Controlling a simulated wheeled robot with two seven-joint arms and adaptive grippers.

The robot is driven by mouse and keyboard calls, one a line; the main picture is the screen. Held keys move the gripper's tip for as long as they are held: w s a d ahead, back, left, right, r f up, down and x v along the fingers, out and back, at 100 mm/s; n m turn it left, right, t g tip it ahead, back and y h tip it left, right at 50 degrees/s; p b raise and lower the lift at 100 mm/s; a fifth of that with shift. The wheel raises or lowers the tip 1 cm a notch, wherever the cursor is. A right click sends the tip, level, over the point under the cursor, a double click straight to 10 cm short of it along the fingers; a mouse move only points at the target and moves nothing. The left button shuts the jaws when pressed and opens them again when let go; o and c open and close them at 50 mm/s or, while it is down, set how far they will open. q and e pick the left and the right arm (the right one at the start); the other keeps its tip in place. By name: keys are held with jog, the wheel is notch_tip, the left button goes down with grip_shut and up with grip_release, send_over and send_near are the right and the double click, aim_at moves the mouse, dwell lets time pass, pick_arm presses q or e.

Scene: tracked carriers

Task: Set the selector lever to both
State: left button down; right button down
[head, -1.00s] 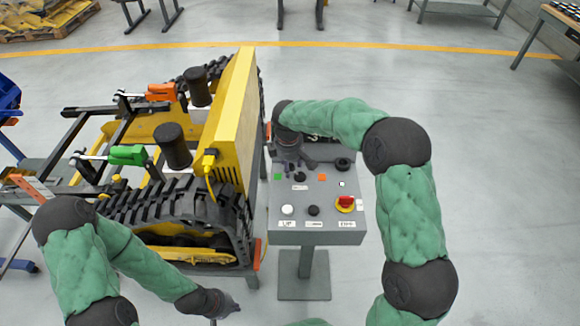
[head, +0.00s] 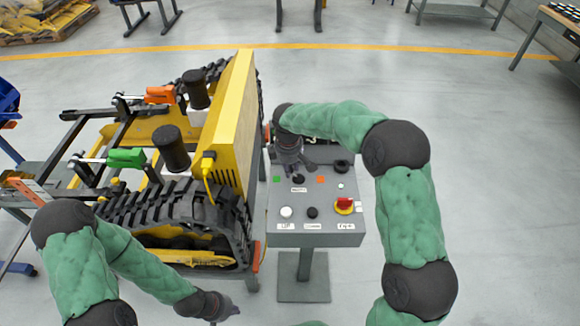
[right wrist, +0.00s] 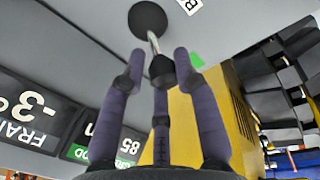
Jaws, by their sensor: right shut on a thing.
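The selector lever is on the sloped top of the grey control box (head: 342,227). In the right wrist view it has a round black base (right wrist: 147,20), a thin metal stem and a black knob (right wrist: 161,71). My right gripper (head: 297,166) is over the base in the head view, between a green mark (head: 277,179) and an orange mark (head: 321,180). In the right wrist view its purple fingers (right wrist: 160,75) are closed around the knob. The lever's exact setting is hard to read. My left gripper (head: 228,312) is low beside the box, its fingers too small to judge.
The box also has a red knob on yellow (head: 344,204), a white button (head: 286,212) and black knobs (head: 342,166). The tracked carrier (head: 228,115) with its yellow panel stands close on the left. The floor to the right is clear.

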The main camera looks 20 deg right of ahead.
aim_at(299, 179)
jog(key=shift+s+a+y, duration=0.15)
jog(key=shift+y, duration=0.15)
jog(key=shift+s+d+r+y+p, duration=0.1)
jog(key=shift+d+y+p, duration=0.35)
jog(key=shift+y+p, duration=0.2)
jog(key=shift+s+d+t+y, duration=0.1)
jog(key=shift+d+t+y, duration=0.3)
jog(key=shift+y, duration=0.25)
jog(key=shift+s+d+y+b, duration=0.1)
jog(key=shift+d+y+b, duration=0.2)
jog(key=shift+y, duration=0.2)
jog(key=shift+s+d+r+t+y+b, duration=0.15)
jog(key=shift+d+t+y+b, duration=0.2)
jog(key=shift+y+b, duration=0.55)
